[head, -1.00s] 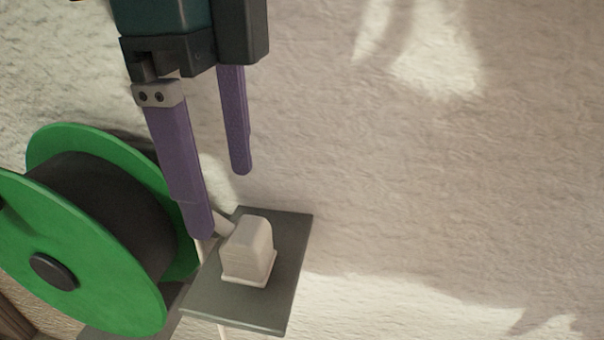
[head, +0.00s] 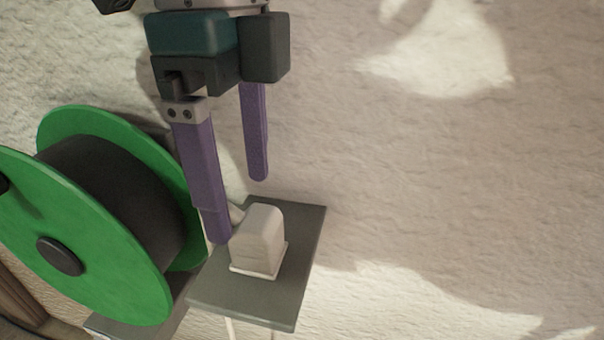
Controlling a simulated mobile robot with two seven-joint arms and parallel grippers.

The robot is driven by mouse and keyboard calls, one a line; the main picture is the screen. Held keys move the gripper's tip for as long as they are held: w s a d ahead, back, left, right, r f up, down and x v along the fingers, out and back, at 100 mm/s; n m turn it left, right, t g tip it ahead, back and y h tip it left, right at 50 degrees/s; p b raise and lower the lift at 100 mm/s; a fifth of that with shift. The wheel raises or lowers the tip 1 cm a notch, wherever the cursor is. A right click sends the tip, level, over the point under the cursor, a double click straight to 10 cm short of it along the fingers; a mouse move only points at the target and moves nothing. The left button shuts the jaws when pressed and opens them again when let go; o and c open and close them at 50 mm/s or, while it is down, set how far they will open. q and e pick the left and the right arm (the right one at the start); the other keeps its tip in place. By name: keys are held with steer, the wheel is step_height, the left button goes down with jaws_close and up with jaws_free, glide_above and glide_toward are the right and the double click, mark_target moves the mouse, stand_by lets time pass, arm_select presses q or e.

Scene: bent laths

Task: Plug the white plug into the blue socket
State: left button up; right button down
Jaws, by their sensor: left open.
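The white plug (head: 259,243) sits upright on a small grey plate (head: 305,243), with a short cable stub at its upper left. My left gripper (head: 239,211) has two purple fingers and is open and empty. Its longer-looking finger ends just left of the plug, over the plate's edge. The other finger ends above and behind the plug. I cannot tell whether the near finger touches the plug. The blue socket is not in view. My right gripper is not in view.
A large green cable reel (head: 100,215) with a dark core stands close to the left of the gripper and plate. A rough pale wall (head: 430,170) fills the background. The space right of the plate looks clear.

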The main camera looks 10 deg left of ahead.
mark_target(253, 217)
arm_select(q)
steer(key=f, duration=0.1)
steer(key=f+b, duration=0.1)
steer(key=f, duration=0.1)
steer(key=d+f+b, duration=0.1)
steer(key=f, duration=0.1)
steer(key=shift+s+f, duration=0.1)
steer(key=shift+f, duration=0.05)
steer(key=shift+a, duration=0.1)
steer(key=c, duration=1.3)
steer(key=shift+c, duration=0.2)
